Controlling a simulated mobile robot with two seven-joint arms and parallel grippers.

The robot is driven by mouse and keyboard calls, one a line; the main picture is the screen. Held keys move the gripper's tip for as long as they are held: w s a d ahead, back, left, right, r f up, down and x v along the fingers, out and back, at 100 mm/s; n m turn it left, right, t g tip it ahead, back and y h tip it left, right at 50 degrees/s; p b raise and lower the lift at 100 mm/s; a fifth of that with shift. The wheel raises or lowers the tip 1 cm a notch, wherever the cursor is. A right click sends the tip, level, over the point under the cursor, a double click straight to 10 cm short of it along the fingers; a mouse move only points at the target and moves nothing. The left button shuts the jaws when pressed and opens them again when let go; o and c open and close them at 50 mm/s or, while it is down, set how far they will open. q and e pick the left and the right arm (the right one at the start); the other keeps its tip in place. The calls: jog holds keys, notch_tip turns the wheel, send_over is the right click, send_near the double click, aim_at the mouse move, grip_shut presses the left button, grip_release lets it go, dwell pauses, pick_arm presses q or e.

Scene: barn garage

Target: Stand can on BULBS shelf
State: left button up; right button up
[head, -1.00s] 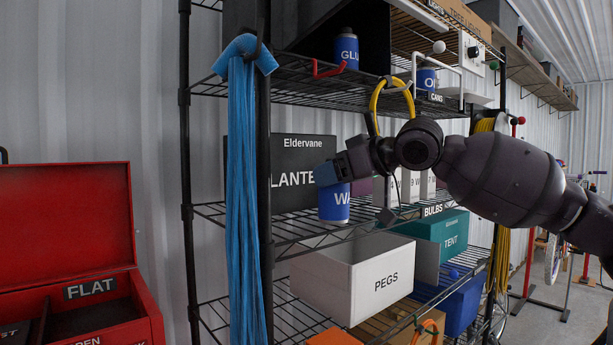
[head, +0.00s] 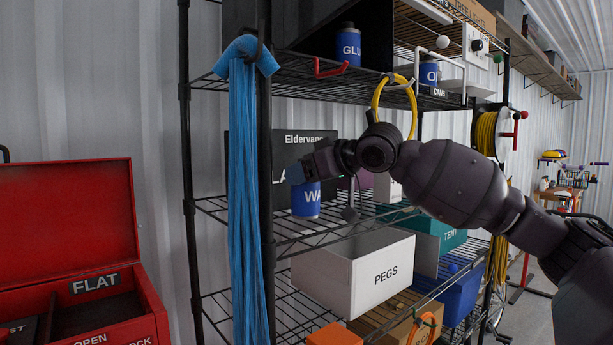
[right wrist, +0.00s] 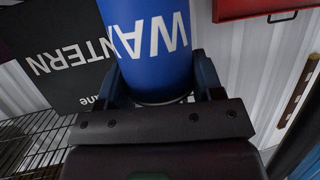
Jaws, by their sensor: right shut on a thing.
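My right gripper (head: 298,174) is shut on a blue can (head: 306,200) with white lettering starting "WA". In the right wrist view the can (right wrist: 150,45) sits between the two fingers. In the head view it is about upright at the left part of the middle wire shelf (head: 300,238), in front of a dark lantern box. I cannot tell whether its base touches the wires. The BULBS label does not show now; my right arm covers that stretch of the shelf edge. My left gripper is not in view.
The lantern box (head: 300,140) stands behind the can. A black post (head: 264,150) with hanging blue straps (head: 243,190) is just left. A yellow coil (head: 376,100) hangs above my forearm. The white PEGS bin (head: 345,280) is below. A red toolbox (head: 65,220) is at left.

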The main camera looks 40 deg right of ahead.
jog(key=shift+s+f, duration=0.1)
jog(key=shift+f, duration=0.35)
jog(key=shift+f, duration=0.1)
jog(key=o, duration=1.1)
jog(key=shift+b+v, duration=2.05)
jog(key=shift+v, duration=3.95)
